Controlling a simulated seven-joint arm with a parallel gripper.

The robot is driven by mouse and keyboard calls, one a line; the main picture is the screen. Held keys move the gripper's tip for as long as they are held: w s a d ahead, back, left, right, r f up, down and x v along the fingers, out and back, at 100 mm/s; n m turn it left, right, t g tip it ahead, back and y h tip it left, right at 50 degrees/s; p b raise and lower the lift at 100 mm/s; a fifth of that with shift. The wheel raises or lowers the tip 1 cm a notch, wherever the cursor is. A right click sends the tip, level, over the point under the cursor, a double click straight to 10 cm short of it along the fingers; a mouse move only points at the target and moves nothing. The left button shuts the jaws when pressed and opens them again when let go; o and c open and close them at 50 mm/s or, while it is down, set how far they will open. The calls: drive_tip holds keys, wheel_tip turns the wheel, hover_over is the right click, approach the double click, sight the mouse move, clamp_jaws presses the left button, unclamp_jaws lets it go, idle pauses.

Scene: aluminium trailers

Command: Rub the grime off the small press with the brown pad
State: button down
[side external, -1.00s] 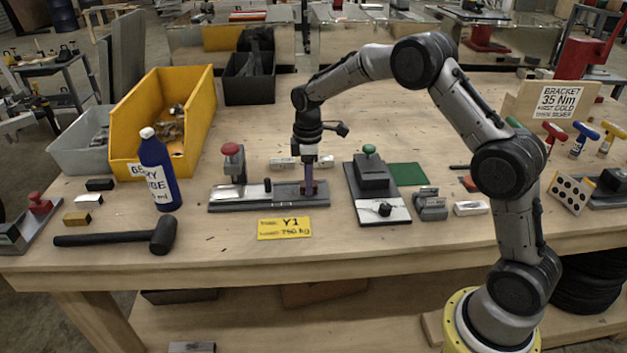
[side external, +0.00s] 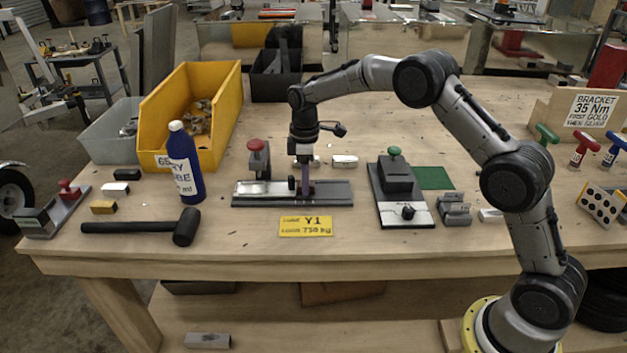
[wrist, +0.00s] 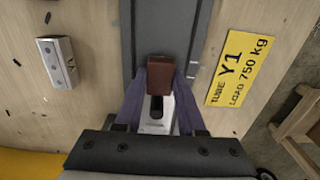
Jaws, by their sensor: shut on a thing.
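The press with a red knob (side external: 256,147) stands mid-table on a long grey base plate (side external: 333,194), with a pale bed and a short black peg at its left part. My gripper (side external: 305,191) points down over this plate, just right of the peg. In the wrist view, its purple fingers (wrist: 160,84) are shut on the brown pad (wrist: 160,70), which is low over the grey plate (wrist: 160,25). I cannot tell whether pad and plate touch. No grime is clearly visible, and the pad hides the surface under it.
A yellow Y1 label (side external: 305,226) lies in front of the plate. A green-knobbed fixture (side external: 396,178) stands to the right. A blue bottle (side external: 186,165), a black mallet (side external: 145,227) and a yellow bin (side external: 190,120) are to the left. A metal block (side external: 345,161) lies behind.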

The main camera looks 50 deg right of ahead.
drive_tip(key=shift+w+a+r, duration=0.1)
drive_tip(key=shift+w, duration=0.05)
drive_tip(key=shift+r, duration=3)
drive_tip(key=shift+r, duration=0.1)
wheel_tip(320, 180, up, 3)
drive_tip(key=shift+f, duration=0.1)
